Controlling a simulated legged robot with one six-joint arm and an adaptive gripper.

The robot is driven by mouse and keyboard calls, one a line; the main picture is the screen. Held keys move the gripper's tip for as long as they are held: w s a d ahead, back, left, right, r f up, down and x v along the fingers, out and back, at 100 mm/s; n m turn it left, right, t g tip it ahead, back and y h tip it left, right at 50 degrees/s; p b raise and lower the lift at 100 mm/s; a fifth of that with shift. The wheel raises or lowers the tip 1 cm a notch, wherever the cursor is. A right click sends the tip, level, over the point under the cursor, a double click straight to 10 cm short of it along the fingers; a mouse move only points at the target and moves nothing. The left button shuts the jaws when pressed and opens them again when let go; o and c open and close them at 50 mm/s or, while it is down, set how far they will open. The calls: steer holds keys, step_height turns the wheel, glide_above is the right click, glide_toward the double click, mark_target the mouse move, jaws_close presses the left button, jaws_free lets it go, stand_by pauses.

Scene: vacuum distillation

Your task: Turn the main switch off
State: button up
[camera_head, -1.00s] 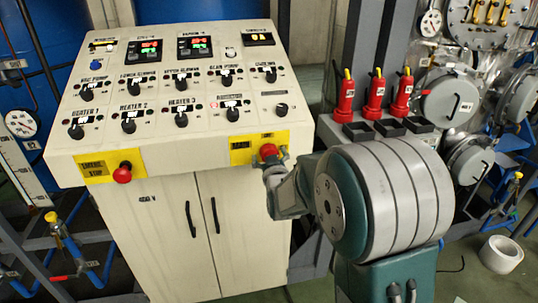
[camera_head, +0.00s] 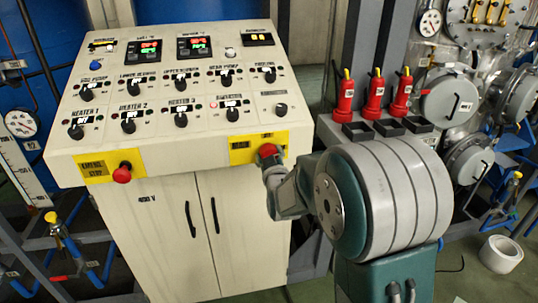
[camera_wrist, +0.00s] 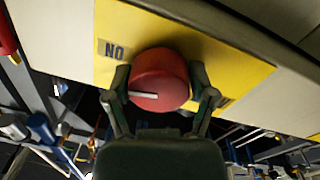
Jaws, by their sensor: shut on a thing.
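The main switch (camera_head: 267,150) is a red round knob on a yellow plate (camera_head: 243,143) at the front right of the cream control panel. In the wrist view the red knob (camera_wrist: 160,80) carries a white pointer line on its lower left, and the plate beside it bears an "ON" label (camera_wrist: 113,50), seen upside down. My gripper (camera_wrist: 162,95) is shut on the knob, one finger on each side. In the head view my gripper (camera_head: 272,168) is partly hidden by my arm.
Red bottles (camera_head: 373,98) stand in a rack to the right.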

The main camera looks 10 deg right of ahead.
steer(key=n, duration=0.4)
steer(key=shift+f+n, duration=0.15)
steer(key=shift+n, duration=0.15)
steer(key=n, duration=0.3)
steer(key=shift+n, duration=0.4)
steer(key=n, duration=0.4)
steer(key=shift+n+y, duration=0.3)
steer(key=shift+f+n, duration=0.1)
steer(key=shift+n, duration=1.4)
steer(key=o, duration=1.1)
steer(key=shift+f, duration=0.1)
steer(key=shift+c, duration=0.2)
steer(key=shift+r, duration=0.25)
steer(key=shift+s, duration=0.1)
